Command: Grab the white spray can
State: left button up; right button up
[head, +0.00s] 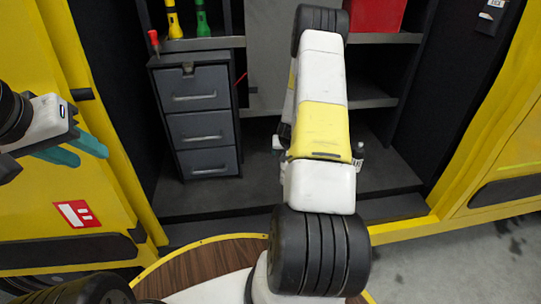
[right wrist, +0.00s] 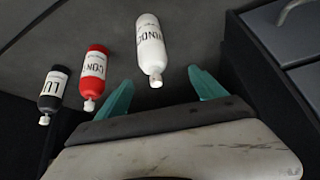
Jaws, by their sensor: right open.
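The white spray can (right wrist: 150,45) with dark lettering is on the dark grey cabinet floor in the right wrist view, its narrow nozzle end pointing toward my right gripper. My right gripper (right wrist: 160,82) is open, with its teal fingertips apart on either side of the can's nozzle end. I see nothing held between them. In the head view my right arm hides that gripper and most of the can area. My left gripper (head: 80,148) is at the left of the head view, open and empty, in front of the yellow panel.
A red can (right wrist: 94,68) and a black can (right wrist: 54,88) are left of the white one in the right wrist view. A grey drawer unit (head: 195,118) is left of my right arm in the head view. Shelves with a red box (head: 376,14) are above.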

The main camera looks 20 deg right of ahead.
jog(key=f, duration=0.3)
jog(key=w+d+f, duration=0.1)
jog(key=f, duration=0.1)
jog(key=w+d+f, duration=0.1)
jog(key=f, duration=0.2)
jog(key=shift+w+d+f, duration=0.1)
jog(key=shift+w+f, duration=0.1)
jog(key=shift+f, duration=0.15)
jog(key=shift+w+d+f, duration=0.1)
jog(key=shift+w+f, duration=0.2)
jog(key=shift+f, duration=0.1)
jog(key=shift+r, duration=0.1)
grip_shut()
